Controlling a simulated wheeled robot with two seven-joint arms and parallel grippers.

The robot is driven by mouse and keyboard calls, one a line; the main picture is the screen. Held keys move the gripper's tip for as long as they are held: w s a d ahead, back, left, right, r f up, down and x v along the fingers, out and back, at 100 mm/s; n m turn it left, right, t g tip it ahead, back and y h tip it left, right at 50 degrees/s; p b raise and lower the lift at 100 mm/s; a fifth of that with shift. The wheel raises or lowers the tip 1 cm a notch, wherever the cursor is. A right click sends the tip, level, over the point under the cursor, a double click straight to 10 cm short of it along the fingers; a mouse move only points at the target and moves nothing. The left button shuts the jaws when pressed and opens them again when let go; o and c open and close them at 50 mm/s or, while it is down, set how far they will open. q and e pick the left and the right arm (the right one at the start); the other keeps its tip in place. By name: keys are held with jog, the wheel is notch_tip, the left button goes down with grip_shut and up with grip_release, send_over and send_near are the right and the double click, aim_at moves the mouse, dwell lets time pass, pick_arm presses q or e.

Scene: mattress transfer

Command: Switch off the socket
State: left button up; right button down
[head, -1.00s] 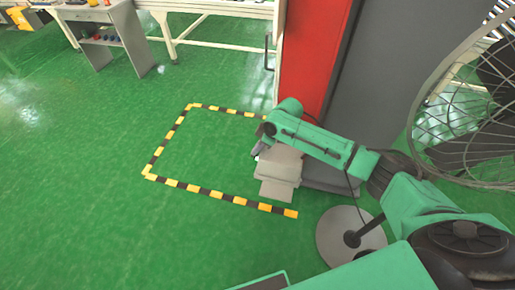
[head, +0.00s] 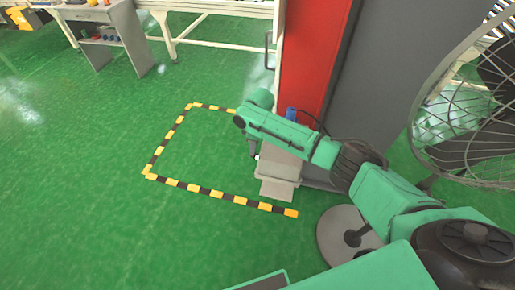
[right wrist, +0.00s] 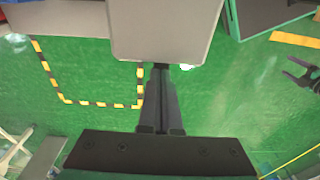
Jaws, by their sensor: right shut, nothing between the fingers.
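I cannot clearly make out the socket or its switch. A small blue part (head: 291,113) shows against the foot of the red cabinet (head: 305,60), just behind my right forearm; I cannot tell whether it belongs to the socket. My right gripper (head: 256,155) points down beside the grey stepped block (head: 277,188), partly hidden by its own arm. In the right wrist view its fingers (right wrist: 160,95) are together and empty, with the tips at the edge of a grey box-like surface (right wrist: 165,30). My left gripper (right wrist: 298,72) shows dark at the right edge there, fingers apart.
A large fan (head: 470,110) with a round base (head: 345,235) stands on the right, close to my right arm. Yellow-black floor tape (head: 205,190) outlines a clear area of green floor. A grey cart (head: 105,35) and a white bench (head: 215,12) stand at the back.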

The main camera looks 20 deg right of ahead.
jog(key=shift+w+a+f+g+h+b, duration=0.25)
jog(key=shift+a+f+g+h+b, duration=0.15)
jog(key=shift+h, duration=0.3)
jog(key=shift+s+d+r+p, duration=0.1)
jog(key=shift+s+d+p, duration=0.25)
jog(key=shift+p, duration=0.7)
jog(key=shift+d, duration=0.2)
